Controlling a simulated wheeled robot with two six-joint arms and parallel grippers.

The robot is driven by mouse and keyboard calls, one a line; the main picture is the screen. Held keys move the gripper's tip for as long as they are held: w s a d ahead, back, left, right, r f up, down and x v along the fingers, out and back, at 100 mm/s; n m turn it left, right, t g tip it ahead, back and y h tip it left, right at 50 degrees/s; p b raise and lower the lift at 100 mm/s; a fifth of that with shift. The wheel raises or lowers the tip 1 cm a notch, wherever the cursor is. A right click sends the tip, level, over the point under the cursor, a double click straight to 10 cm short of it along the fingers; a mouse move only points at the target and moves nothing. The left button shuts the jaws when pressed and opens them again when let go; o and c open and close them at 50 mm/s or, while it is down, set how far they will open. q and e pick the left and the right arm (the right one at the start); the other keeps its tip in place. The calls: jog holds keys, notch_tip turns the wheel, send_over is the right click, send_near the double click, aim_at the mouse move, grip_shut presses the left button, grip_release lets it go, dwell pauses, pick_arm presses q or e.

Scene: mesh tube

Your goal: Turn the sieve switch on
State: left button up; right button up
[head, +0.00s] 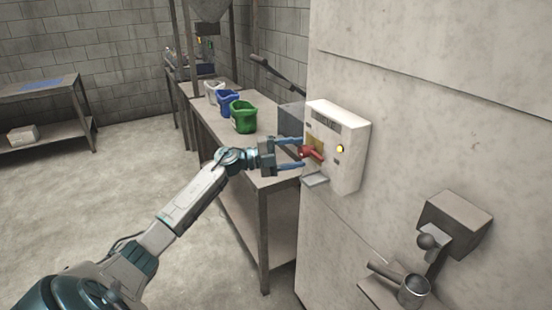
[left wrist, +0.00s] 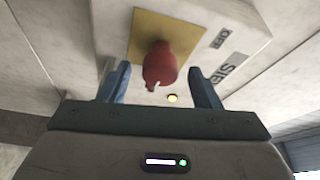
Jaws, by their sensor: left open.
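The sieve switch is a red knob (head: 311,152) on a yellow plate (head: 317,143), set in a white control box (head: 351,150) on the pale wall. A small light (head: 340,149) on the box glows yellow. My left gripper (head: 302,153) is open, with its blue fingers at the knob, one above and one below it in the head view. In the left wrist view, the red knob (left wrist: 160,64) sits between the two spread fingers (left wrist: 158,86), with a gap on each side. The yellow plate (left wrist: 165,34) is behind it. My right gripper is not in view.
A grey flap (head: 315,180) juts out below the box. A metal table (head: 262,180) with green (head: 243,117), blue (head: 228,102) and white containers (head: 214,90) stands left of the wall. A bracket with a metal cup (head: 413,290) is at lower right. Open floor lies left.

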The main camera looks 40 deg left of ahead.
pick_arm(q)
jog(key=b+v, duration=0.3)
jog(key=v, duration=0.5)
jog(key=shift+s, duration=0.25)
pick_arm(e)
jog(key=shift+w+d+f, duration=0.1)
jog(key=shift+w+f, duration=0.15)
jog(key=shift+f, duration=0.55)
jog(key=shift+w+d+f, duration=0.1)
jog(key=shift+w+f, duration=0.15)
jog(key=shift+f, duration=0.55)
pick_arm(q)
jog(key=shift+a+f, duration=0.1)
jog(key=shift+a, duration=0.05)
